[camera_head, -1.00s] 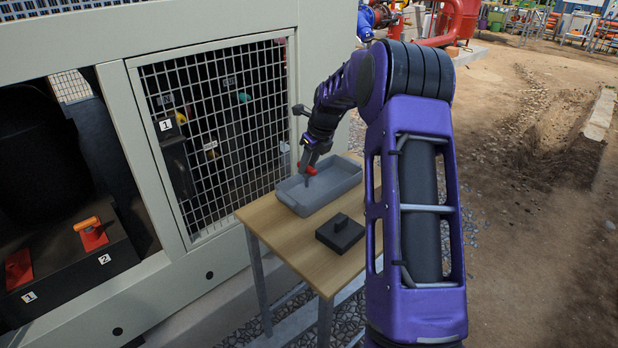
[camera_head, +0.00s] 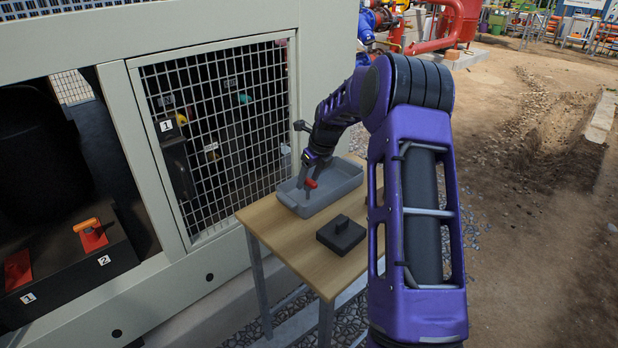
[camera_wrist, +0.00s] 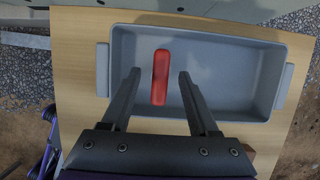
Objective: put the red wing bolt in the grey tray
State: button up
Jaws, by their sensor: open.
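The red wing bolt (camera_wrist: 160,85) shows in the wrist view inside the outline of the grey tray (camera_wrist: 240,80), left of the tray's middle. My gripper (camera_wrist: 160,73) is open, with one finger on each side of the bolt and a gap to both. In the head view the bolt (camera_head: 311,184) shows at my gripper (camera_head: 306,187), within the tray (camera_head: 345,192). I cannot tell whether the bolt rests on the tray floor or is still just above it. The fingertips are partly hard to make out in the head view.
The tray stands on a wooden table (camera_head: 290,250). A mesh panel (camera_head: 220,130) of the chiller stands close at the left. Open ground lies to the right.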

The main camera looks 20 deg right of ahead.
jog(key=shift+r, duration=0.1)
jog(key=p+v, duration=0.1)
jog(key=v, duration=1.1)
jog(key=shift+p, duration=0.35)
jog(key=shift+d, duration=0.15)
